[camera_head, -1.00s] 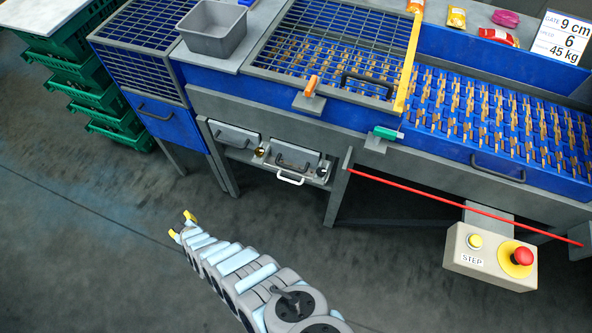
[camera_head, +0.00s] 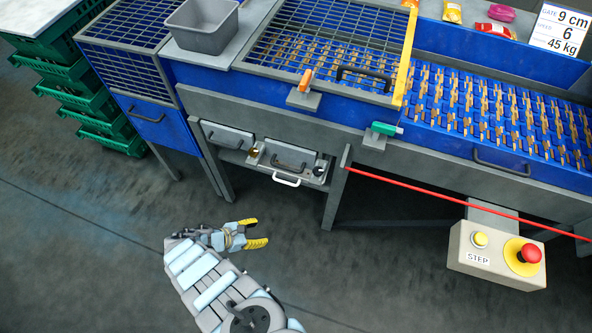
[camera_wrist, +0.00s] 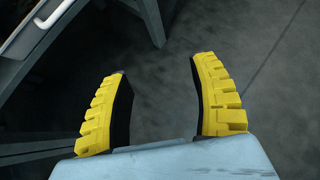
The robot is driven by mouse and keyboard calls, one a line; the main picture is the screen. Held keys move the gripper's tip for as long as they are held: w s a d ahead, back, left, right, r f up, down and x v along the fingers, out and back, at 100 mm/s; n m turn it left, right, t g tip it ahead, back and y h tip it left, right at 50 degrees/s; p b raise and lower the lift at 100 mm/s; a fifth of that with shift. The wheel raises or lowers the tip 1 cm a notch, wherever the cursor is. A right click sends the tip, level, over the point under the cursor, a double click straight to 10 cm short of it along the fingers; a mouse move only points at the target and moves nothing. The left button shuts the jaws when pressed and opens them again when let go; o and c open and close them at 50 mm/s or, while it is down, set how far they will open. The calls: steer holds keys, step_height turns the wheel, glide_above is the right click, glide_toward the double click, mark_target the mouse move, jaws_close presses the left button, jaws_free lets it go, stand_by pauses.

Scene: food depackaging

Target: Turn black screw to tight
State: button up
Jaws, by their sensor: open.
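A small dark round part (camera_head: 319,171), which looks like the black screw, sits at the right end of the drawer unit under the machine. A brass-coloured round part (camera_head: 253,152) sits at the unit's left end. My gripper (camera_head: 258,233) is open and empty, below and to the left of the dark part and well apart from it. Its two yellow fingers also show spread in the wrist view (camera_wrist: 160,82), with only floor between them. The black screw is not seen in the wrist view, and its details are too small to read.
A white handle (camera_head: 286,181) sticks out below the drawer with a dark handle (camera_head: 289,162). Grey machine legs (camera_head: 335,198) and a red bar (camera_head: 430,200) stand to the right. A step button box (camera_head: 492,253) is further right. The floor around my gripper is clear.

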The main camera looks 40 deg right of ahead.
steer(key=w+d+r+h, duration=0.1)
steer(key=d+r+h, duration=0.35)
steer(key=r, duration=0.35)
steer(key=g+h+b, duration=0.1)
steer(key=h, duration=0.2)
glide_toward(317, 170)
steer(key=shift+m, duration=0.4)
steer(key=d, duration=0.3)
steer(key=s+d, duration=0.1)
steer(key=d, duration=0.6)
steer(key=shift+s+f, duration=0.25)
steer(key=shift+s, duration=0.1)
jaws_close()
